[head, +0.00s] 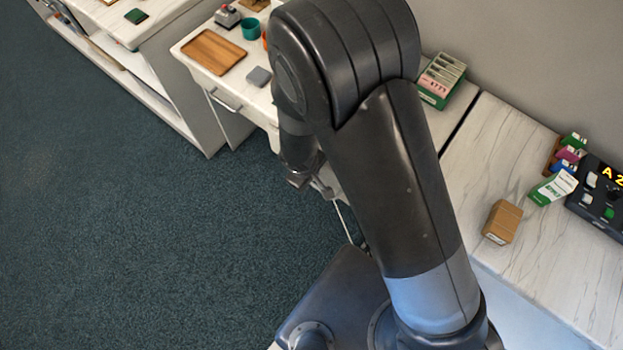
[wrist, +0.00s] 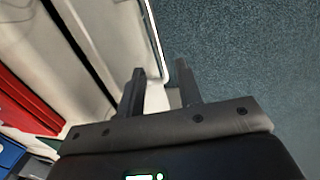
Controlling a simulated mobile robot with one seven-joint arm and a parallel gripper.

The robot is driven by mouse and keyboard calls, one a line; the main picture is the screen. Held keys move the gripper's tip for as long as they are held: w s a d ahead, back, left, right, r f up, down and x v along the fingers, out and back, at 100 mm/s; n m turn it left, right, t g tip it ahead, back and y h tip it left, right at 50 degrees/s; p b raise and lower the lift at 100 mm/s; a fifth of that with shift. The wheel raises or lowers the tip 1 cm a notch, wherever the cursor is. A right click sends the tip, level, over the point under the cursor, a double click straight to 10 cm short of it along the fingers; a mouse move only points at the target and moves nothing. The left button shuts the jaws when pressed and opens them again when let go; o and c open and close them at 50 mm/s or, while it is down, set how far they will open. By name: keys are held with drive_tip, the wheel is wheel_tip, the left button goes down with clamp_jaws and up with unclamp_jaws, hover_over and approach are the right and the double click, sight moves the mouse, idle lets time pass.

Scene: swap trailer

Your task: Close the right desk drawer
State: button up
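The desk (head: 196,50) has a pale marbled top, and a drawer with a metal bar handle (head: 228,105) shows at its left front. The right drawer is mostly hidden behind my arm in the head view. In the wrist view a pale drawer front (wrist: 105,35) carries a long thin metal handle (wrist: 154,38), which I take to be the right drawer's. My gripper (wrist: 160,72) is open, its two dark fingers apart, with the handle's near end close to the gap between them. I cannot tell whether they touch. My gripper is small and partly hidden in the head view (head: 312,182).
Red (wrist: 35,100) and blue (wrist: 10,155) items lie at the wrist view's lower left. A wooden tray (head: 212,52), teal cup (head: 250,29) and grey block (head: 259,76) stand on the desk. A cardboard box (head: 502,222) sits on the right counter. Carpet at left is clear.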

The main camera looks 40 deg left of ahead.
wheel_tip(320, 180, up, 6)
drive_tip(key=s, duration=0.1)
drive_tip(key=shift+r, duration=0.15)
